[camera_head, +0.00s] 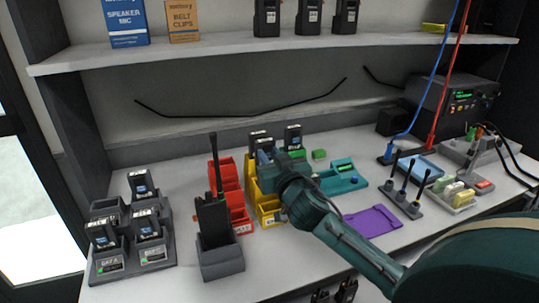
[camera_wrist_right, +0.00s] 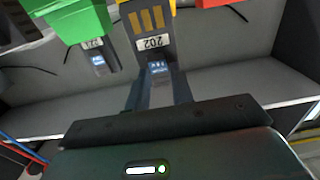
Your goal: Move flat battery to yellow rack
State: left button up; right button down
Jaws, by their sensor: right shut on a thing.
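My right gripper (camera_head: 266,160) is at the yellow rack (camera_head: 251,182), reaching in from the lower right. In the right wrist view its fingers (camera_wrist_right: 158,90) are shut on a dark battery (camera_wrist_right: 153,24) with gold contacts, a label reading 202 and a blue patch. That battery is close against the yellow rack; I cannot tell whether it is seated in a slot. In the head view my gripper hides much of the rack, and a dark battery top (camera_head: 258,139) shows behind it. My left gripper is not in view.
A red rack (camera_head: 222,175) stands left of the yellow one. A battery (camera_head: 293,136) stands at the green rack (camera_wrist_right: 80,20). A radio (camera_head: 213,218) in a charger is in front. A grey rack (camera_head: 165,235) with batteries is at left. A purple tray (camera_head: 374,220) lies right.

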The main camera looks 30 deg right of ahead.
notch_tip(320, 180, down, 4)
jog(key=b, duration=0.3)
jog(key=shift+f+b, duration=0.3)
jog(key=shift+b, duration=0.1)
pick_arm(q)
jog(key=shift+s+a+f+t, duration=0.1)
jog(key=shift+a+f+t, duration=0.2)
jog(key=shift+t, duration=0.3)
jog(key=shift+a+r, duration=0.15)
pick_arm(e)
jog(key=shift+f, duration=0.1)
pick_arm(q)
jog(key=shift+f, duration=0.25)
pick_arm(e)
jog(key=shift+f, duration=0.3)
jog(key=c, duration=1.1)
grip_release()
jog(key=shift+c, duration=0.2)
